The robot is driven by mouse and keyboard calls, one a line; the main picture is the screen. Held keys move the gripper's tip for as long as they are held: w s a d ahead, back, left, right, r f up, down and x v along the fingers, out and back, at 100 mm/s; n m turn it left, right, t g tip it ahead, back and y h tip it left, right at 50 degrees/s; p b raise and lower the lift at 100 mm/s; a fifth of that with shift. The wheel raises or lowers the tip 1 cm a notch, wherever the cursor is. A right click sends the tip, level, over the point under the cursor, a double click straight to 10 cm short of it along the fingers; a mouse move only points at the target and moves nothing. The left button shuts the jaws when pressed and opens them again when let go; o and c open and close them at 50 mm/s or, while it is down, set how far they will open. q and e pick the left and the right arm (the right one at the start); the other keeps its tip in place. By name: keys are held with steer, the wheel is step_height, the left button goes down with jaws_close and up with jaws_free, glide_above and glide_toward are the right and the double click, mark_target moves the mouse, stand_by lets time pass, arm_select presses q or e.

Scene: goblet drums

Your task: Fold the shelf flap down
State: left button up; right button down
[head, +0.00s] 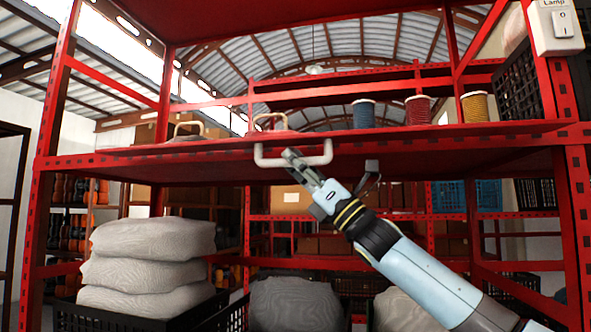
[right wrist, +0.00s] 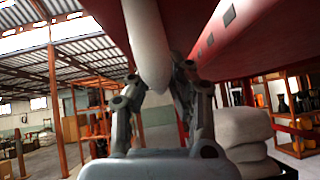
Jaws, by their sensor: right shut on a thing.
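The red shelf flap (head: 215,152) is a wide board at the front of the red rack's middle level. It looks roughly level in the head view. A white U-shaped handle (head: 325,152) sits at its front edge. My right gripper (head: 291,157) reaches up from the lower right and is shut on the handle's bar. In the right wrist view the fingers (right wrist: 160,80) close around the white bar (right wrist: 147,35), under the red board (right wrist: 235,45). The fingertips partly hide the handle. My left gripper is in neither view.
Blue, red and yellow spools (head: 418,111) and items with looped handles (head: 186,131) stand on the shelf. Stacked grey sacks (head: 150,265) fill a black crate lower left. A lamp switch (head: 555,27) hangs upper right. Red posts (head: 577,200) flank the shelf.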

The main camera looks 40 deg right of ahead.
steer(key=shift+s+a+r+m+t+h, duration=0.15)
steer(key=shift+m+t+h, duration=0.15)
steer(key=shift+m+h, duration=0.25)
steer(key=shift+s+a+r+m+t+h, duration=0.15)
steer(key=shift+m+t+h, duration=0.15)
steer(key=shift+m+h, duration=0.2)
steer(key=shift+r+m+t+h, duration=0.3)
steer(key=shift+m+h, duration=0.35)
steer(key=shift+m, duration=0.3)
steer(key=shift+r+m+h, duration=0.25)
steer(key=shift+m+h, duration=0.55)
steer(key=shift+h, duration=0.1)
steer(key=shift+s+a+r+m+t+h, duration=0.2)
steer(key=shift+m+t+h, duration=0.1)
steer(key=shift+m+h, duration=0.15)
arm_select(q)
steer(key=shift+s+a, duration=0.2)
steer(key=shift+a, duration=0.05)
arm_select(e)
steer(key=shift+w+f, duration=0.1)
steer(key=shift+w, duration=0.05)
steer(key=c, duration=1.2)
jaws_free()
steer(key=shift+c, duration=0.2)
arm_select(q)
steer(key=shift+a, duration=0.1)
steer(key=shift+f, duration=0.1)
arm_select(e)
steer(key=shift+f+y, duration=0.1)
steer(key=shift+y, duration=0.15)
